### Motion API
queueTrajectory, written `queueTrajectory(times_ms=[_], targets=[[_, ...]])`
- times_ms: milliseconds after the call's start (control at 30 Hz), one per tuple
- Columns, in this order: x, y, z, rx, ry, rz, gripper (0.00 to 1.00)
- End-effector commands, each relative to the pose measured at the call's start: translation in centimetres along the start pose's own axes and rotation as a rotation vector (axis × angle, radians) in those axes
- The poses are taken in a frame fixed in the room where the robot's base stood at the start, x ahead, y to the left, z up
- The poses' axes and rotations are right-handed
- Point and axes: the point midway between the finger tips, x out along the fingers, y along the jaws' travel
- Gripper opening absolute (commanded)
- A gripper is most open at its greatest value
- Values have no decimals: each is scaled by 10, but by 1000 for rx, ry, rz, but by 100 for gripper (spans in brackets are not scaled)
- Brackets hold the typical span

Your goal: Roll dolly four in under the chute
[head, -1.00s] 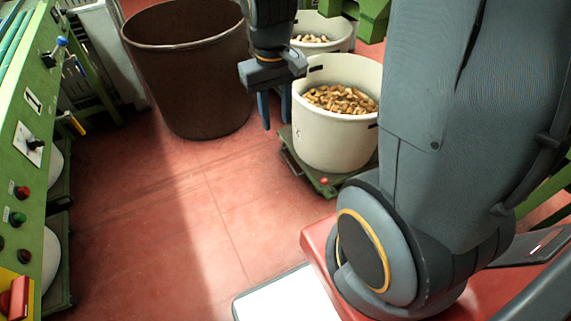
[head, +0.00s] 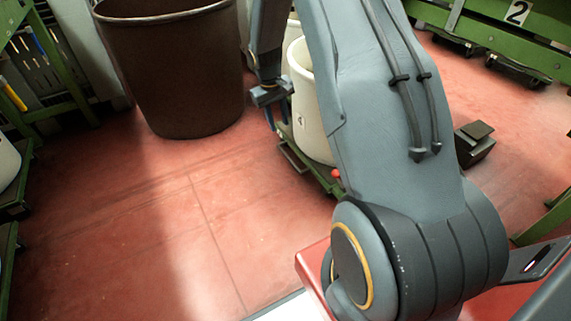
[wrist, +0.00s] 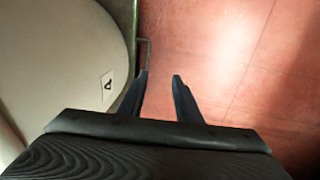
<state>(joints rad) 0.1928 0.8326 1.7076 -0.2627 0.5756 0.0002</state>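A cream tub stands on a green dolly (head: 325,178) in the head view, partly hidden by my arm. The tub's label reads 4, turned sideways, in the wrist view, where the dolly's green edge (wrist: 135,12) also shows. A thin grey handle (wrist: 148,52) sticks out from that edge. My gripper (wrist: 160,77) points down beside the tub, and it also shows in the head view (head: 272,118). Its two fingers are apart with red floor between them. The left fingertip overlaps the handle's near end; contact cannot be told. No chute is identifiable in view.
A large brown bin (head: 175,75) stands left of the tub. A dark box (head: 474,145) lies on the floor to the right. Green frames (head: 480,25), one marked 2, stand at the back right. The red floor in front is clear.

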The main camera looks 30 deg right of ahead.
Motion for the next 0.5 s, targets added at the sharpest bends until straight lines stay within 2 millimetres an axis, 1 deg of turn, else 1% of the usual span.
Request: queueTrajectory(times_ms=[33,67,100,167,200,300,400,500], targets=[[37,3,-12,1,-4,5,31],[51,6,-18,-1,-4,9,31],[70,10,-26,-2,-4,14,31],[98,15,-36,-2,-5,20,31],[115,18,-42,-3,-6,25,31],[153,25,-54,-6,-8,34,31],[179,30,-63,-7,-7,42,31],[194,34,-68,-8,-8,47,31]])
